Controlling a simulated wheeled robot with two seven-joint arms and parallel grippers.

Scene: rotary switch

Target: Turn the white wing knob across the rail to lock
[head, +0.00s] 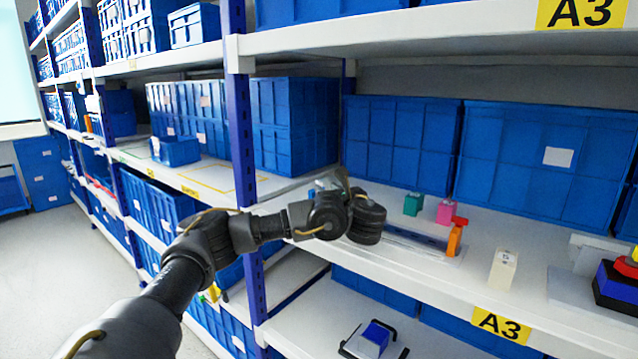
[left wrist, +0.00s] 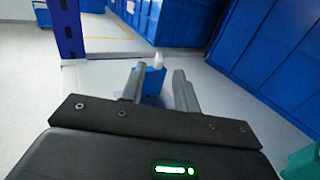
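A small blue block with a white knob on top (left wrist: 157,62) stands on the shelf in the left wrist view, beyond and between my left fingertips. The white part looks upright; its exact turn is too small to tell. In the head view, a bit of blue (head: 319,186) shows beside my left gripper, mostly hidden by it. My left gripper (left wrist: 158,72) is open, its two fingers apart, with a finger on each side of the block in the picture. I cannot tell whether they touch it. It also shows in the head view (head: 341,180). My right gripper is not in view.
On the shelf stand a green block (head: 413,204), a pink block (head: 445,211), an orange block with a red top (head: 455,240) and a white block (head: 503,269). Blue bins (head: 400,140) line the back. A blue upright (head: 241,130) stands left of my gripper.

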